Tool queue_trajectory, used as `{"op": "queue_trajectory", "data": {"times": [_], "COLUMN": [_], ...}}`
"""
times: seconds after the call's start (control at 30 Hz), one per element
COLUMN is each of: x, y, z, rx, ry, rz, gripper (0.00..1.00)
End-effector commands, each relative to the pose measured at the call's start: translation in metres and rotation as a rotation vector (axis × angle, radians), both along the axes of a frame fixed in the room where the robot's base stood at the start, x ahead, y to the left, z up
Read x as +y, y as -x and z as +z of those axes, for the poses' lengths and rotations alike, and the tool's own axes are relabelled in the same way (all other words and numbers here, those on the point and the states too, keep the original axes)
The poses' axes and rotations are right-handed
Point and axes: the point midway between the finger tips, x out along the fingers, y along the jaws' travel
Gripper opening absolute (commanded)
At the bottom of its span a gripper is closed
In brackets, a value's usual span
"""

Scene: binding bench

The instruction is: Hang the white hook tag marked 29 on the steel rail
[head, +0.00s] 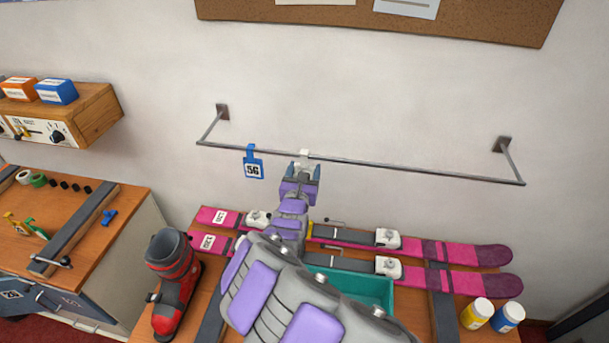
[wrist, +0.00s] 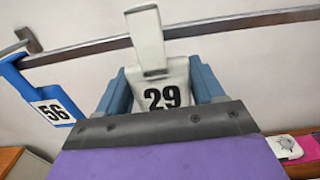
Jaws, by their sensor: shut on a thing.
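The white hook tag marked 29 (wrist: 162,97) is upright between the blue fingers of my gripper (wrist: 160,82), which is shut on it. Its hook covers a short part of the steel rail (wrist: 250,22) in the wrist view. In the head view the white hook top (head: 304,153) shows at the rail (head: 400,168), near the rail's middle, just beyond my gripper (head: 303,173). I cannot tell whether the hook rests on the rail or is just in front of it. The tag's lower part is hidden by my gripper.
A blue tag marked 56 (head: 253,166) hangs on the rail to the left; it also shows in the wrist view (wrist: 50,105). The rail right of my gripper is bare. Below are pink skis (head: 470,254), a teal bin (head: 365,288) and a red boot (head: 172,285).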

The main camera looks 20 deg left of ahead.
Motion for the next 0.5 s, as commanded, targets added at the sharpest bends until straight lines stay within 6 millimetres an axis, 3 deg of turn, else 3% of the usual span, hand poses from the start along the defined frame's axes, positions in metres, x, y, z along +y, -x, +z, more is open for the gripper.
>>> {"op": "queue_trajectory", "data": {"times": [0.27,0.5], "x": [-0.007,0.005], "y": [-0.015,-0.019], "z": [0.002,-0.01], "rx": [0.003,0.001], "ry": [-0.005,0.004], "rz": [-0.004,0.0], "gripper": [0.39,0.39]}}
